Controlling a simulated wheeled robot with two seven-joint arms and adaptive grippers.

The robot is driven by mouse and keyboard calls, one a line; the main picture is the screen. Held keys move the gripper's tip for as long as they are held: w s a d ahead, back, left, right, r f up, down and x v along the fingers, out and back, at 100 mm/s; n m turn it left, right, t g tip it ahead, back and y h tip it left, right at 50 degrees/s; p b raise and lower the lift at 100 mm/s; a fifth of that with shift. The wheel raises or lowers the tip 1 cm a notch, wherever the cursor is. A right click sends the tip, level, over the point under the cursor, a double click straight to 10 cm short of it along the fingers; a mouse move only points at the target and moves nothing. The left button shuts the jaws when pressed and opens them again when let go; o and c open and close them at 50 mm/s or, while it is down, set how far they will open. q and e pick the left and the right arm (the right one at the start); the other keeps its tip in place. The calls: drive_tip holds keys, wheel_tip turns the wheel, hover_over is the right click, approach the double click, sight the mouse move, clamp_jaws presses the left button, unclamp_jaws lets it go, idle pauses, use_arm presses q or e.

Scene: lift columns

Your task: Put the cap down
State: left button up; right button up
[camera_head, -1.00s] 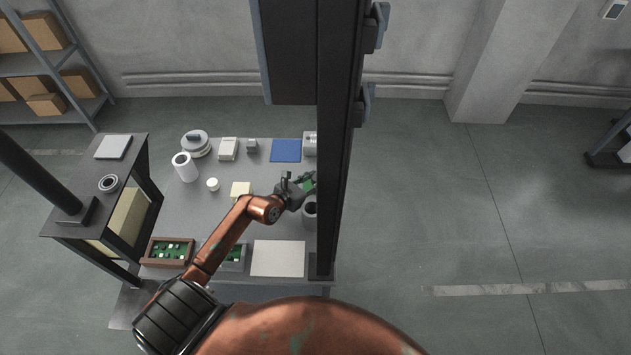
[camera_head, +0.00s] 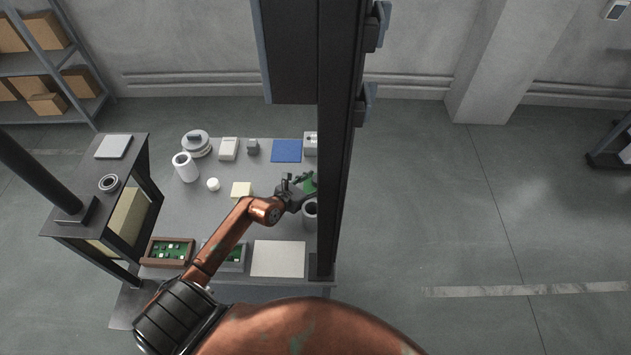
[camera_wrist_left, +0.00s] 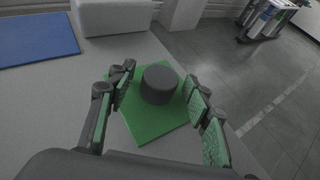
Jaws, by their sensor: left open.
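The cap is a dark grey round cylinder (camera_wrist_left: 158,84) in the left wrist view. In the head view my left gripper (camera_head: 300,181) is over the right part of the table, and I cannot make out the cap there. My right gripper is not in view.
A dark upright column (camera_head: 338,150) of the scene hides the table's right edge. On the grey table (camera_head: 190,215) are a blue mat (camera_head: 286,151), a white cylinder (camera_head: 185,167), a grey cup (camera_head: 310,209) and a pale sheet (camera_head: 278,259). A shelf unit (camera_head: 125,180) stands at left.

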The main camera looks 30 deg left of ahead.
use_arm(q)
drive_tip(key=p+v, duration=0.1)
drive_tip(key=v, duration=1.1)
drive_tip(key=shift+r, duration=0.15)
